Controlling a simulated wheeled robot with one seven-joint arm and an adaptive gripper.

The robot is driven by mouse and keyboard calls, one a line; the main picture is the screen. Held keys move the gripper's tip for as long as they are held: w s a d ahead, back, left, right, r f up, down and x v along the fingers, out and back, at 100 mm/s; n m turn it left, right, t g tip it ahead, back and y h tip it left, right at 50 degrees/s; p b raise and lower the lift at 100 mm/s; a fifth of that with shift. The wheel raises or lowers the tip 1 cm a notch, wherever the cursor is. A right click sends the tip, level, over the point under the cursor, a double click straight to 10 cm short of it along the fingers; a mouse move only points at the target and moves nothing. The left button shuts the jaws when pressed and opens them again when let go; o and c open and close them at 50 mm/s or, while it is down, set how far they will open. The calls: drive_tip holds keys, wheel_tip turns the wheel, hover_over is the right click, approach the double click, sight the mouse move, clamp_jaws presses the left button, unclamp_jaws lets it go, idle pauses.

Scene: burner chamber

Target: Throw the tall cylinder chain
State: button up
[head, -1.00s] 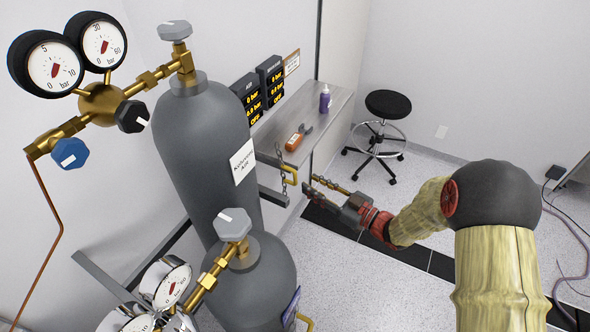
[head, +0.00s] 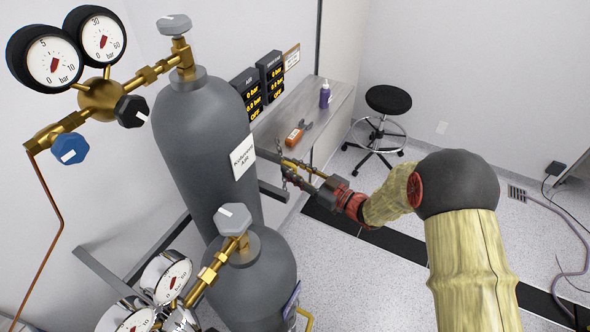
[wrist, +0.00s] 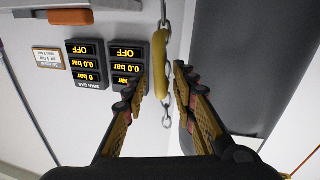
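The tall grey cylinder (head: 205,140) stands upright at left of centre in the head view. It also shows as a dark grey body (wrist: 230,60) at the right of the wrist view. Its metal chain (wrist: 167,105) runs up and down in the wrist view, with a yellow handle (wrist: 161,65) on it. My gripper (wrist: 158,92) is open, with one finger on each side of the chain and handle; whether either finger touches them I cannot tell. In the head view my gripper (head: 290,170) is beside the cylinder and partly hides the chain.
A shorter cylinder (head: 250,285) with gauges stands in front of the tall one. Behind are a metal shelf (head: 325,100) with an orange tool (head: 295,135) and a purple bottle (head: 325,97), and dark display panels (head: 270,75). A black stool (head: 388,100) stands at the back.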

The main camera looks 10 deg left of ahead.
drive_tip(key=shift+c, duration=1.2)
drive_tip(key=c, duration=0.4)
clamp_jaws()
